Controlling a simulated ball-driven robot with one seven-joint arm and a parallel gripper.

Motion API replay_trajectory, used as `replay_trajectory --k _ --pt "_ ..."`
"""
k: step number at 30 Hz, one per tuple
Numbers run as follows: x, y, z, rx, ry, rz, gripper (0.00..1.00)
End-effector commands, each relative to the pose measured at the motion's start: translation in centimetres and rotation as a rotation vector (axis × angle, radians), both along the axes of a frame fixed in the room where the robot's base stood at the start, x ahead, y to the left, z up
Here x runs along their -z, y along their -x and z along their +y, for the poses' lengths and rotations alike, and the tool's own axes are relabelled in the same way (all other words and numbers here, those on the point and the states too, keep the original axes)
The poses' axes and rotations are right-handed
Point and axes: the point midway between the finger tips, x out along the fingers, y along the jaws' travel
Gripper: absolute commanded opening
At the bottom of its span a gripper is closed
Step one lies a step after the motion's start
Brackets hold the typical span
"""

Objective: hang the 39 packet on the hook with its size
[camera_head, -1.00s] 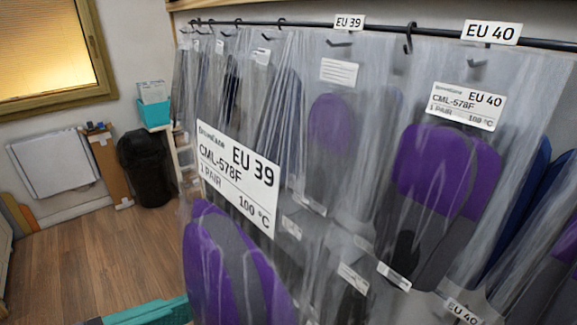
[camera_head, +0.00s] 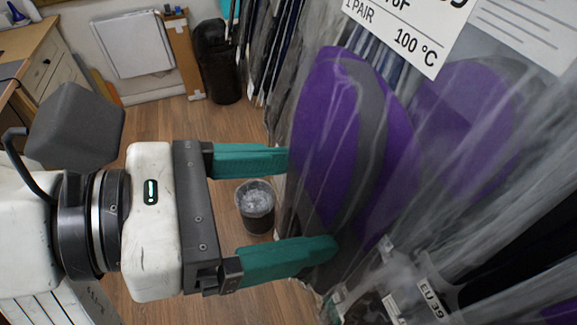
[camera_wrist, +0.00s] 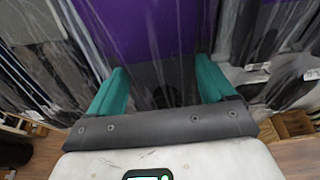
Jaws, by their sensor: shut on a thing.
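The packet in front is a clear bag with purple and grey insoles (camera_head: 350,150) and a white label (camera_head: 405,30) that reads 1 PAIR, 100 °C; its size is mostly cut off at the top of the head view. My gripper (camera_head: 308,205) has its teal fingers spread around the packet's left edge and is shut on it. In the wrist view, purple material (camera_wrist: 145,35) shows between and beyond the fingers (camera_wrist: 163,82). The rail and its hooks are out of view now.
Another packet with purple insoles (camera_head: 475,125) hangs close behind at right. A lower label (camera_head: 432,300) reads EU 39. More bags hang at the back. A bin (camera_head: 255,205) and a black bin (camera_head: 217,65) stand on the wooden floor (camera_head: 165,115).

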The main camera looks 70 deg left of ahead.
Motion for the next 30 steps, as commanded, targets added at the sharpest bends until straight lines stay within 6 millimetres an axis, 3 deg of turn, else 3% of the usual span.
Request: replay_trajectory --k 30 --pt "0.6 -4.5 -0.4 0.002 0.0 0.0 0.5"
